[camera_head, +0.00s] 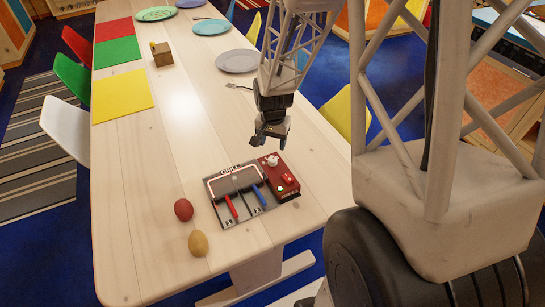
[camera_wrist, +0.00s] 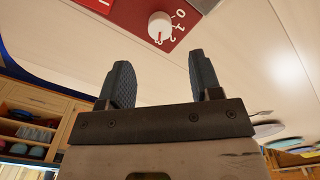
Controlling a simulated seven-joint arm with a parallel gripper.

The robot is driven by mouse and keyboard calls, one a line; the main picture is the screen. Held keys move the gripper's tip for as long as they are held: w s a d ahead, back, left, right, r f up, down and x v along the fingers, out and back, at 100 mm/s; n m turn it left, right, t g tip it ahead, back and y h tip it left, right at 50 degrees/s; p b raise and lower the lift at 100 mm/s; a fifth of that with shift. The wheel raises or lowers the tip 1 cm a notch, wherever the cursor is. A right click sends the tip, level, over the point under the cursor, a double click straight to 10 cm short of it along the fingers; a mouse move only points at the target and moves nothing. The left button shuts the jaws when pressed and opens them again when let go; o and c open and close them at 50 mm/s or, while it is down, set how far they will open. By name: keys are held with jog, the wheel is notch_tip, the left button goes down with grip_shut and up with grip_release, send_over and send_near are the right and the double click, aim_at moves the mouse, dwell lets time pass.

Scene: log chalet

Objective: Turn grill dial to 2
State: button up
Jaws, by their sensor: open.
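The grill (camera_head: 252,192) is a small flat unit on the wooden table, with a red control panel (camera_head: 283,180) on its right. The white round dial (camera_head: 272,160) sits at the panel's far end. It also shows at the top of the wrist view (camera_wrist: 159,25), with white numbers around it.
Red and blue sliders (camera_head: 232,206) lie on the grill's front. A red egg-shaped thing (camera_head: 183,209) and a tan one (camera_head: 198,243) lie to its left. A grey plate (camera_head: 238,61) and a small wooden block (camera_head: 162,54) stand farther back.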

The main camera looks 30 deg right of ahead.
aim_at(273, 159)
jog(key=shift+f, duration=3.85)
jog(key=c, duration=0.9)
jog(key=shift+c, duration=0.2)
jog(key=shift+n, duration=0.4)
jog(key=n, duration=0.3)
jog(key=shift+n, duration=2)
